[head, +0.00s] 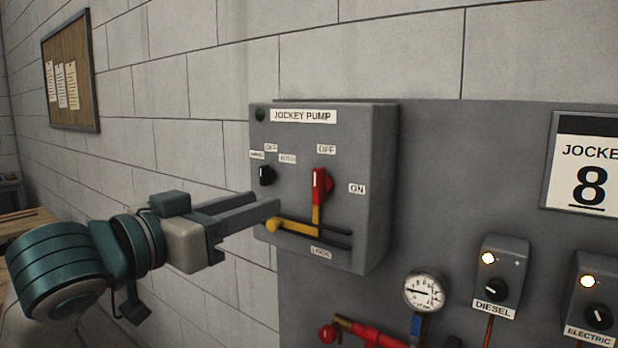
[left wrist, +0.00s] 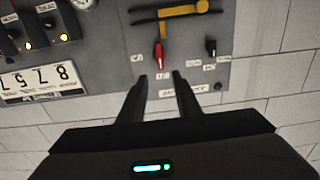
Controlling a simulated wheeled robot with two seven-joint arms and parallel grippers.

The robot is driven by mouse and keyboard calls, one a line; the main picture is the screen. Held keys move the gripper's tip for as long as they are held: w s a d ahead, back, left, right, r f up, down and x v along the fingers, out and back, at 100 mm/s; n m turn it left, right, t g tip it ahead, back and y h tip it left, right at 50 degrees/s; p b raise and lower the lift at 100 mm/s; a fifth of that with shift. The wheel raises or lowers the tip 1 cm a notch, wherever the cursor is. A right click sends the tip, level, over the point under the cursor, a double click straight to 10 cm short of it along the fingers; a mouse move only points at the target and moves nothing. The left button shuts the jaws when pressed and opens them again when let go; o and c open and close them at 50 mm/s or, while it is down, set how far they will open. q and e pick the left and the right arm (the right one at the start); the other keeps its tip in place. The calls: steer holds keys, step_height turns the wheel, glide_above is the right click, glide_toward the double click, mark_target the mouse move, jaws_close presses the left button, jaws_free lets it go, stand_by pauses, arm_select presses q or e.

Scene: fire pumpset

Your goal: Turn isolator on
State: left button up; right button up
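The grey jockey pump box (head: 375,150) is on the wall panel. Its red isolator handle (head: 320,186) stands upright under the OFF label (head: 326,149); the ON label (head: 357,189) is to its right. A yellow lock lever (head: 292,228) lies along a slot below, its knob at the left, with a yellow strip rising to the red handle. My left gripper (head: 266,202) is open and empty, in front of the box, left of the red handle in the head view. In the left wrist view, upside down, the red handle (left wrist: 158,54) shows beyond the gap between the fingertips (left wrist: 160,77). My right gripper is out of view.
A small black selector (head: 266,175) is left of the red handle. Diesel (head: 502,270) and electric (head: 596,295) switch boxes, a gauge (head: 424,291) and red pipework (head: 375,337) are at the lower right. A number sign (head: 585,165) hangs at the right.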

mark_target(315, 184)
arm_select(q)
steer(key=p+x, duration=0.4)
steer(key=x, duration=0.9)
steer(key=shift+w+d, duration=0.4)
steer(key=shift+w, duration=0.1)
jaws_close()
